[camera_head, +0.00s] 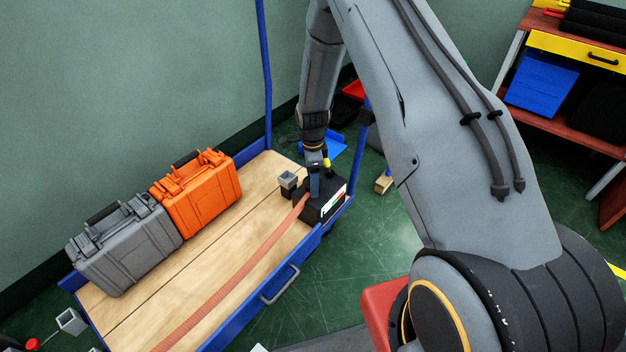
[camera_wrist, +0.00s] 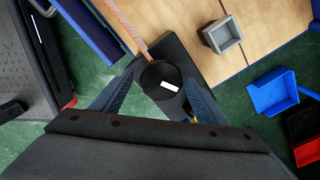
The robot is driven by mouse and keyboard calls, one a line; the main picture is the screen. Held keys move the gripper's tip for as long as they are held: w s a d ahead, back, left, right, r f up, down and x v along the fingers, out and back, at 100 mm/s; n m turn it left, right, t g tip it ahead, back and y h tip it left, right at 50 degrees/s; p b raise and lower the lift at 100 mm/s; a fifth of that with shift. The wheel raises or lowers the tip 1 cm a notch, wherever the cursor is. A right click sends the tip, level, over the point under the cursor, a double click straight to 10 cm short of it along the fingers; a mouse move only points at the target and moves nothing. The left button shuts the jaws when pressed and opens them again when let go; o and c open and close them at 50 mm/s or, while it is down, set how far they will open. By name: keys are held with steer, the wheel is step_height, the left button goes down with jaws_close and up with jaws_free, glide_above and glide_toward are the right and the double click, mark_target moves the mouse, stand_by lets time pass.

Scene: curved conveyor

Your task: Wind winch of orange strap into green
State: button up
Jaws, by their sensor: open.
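The black winch box (camera_head: 318,208) sits at the right end of the cart's wooden bed. Its side has a light label with green and red parts (camera_head: 333,204); a pointer is too small to tell. The orange strap (camera_head: 245,265) runs from the box along the bed to the lower left. It also shows in the wrist view (camera_wrist: 126,24). In the wrist view, a round black knob (camera_wrist: 158,78) with a white mark lies between my open fingers. My gripper (camera_wrist: 160,82) is over the winch, a finger on either side of the knob. I cannot tell whether they touch it.
An orange case (camera_head: 197,195) and a grey case (camera_head: 125,245) stand along the bed's wall side. A small grey square socket (camera_head: 288,180) is beside the winch. The cart has blue side rails (camera_head: 240,318) and posts.

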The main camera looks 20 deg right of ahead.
step_height(320, 180, up, 8)
steer(key=shift+f+p, duration=0.1)
steer(key=shift+p, duration=0.4)
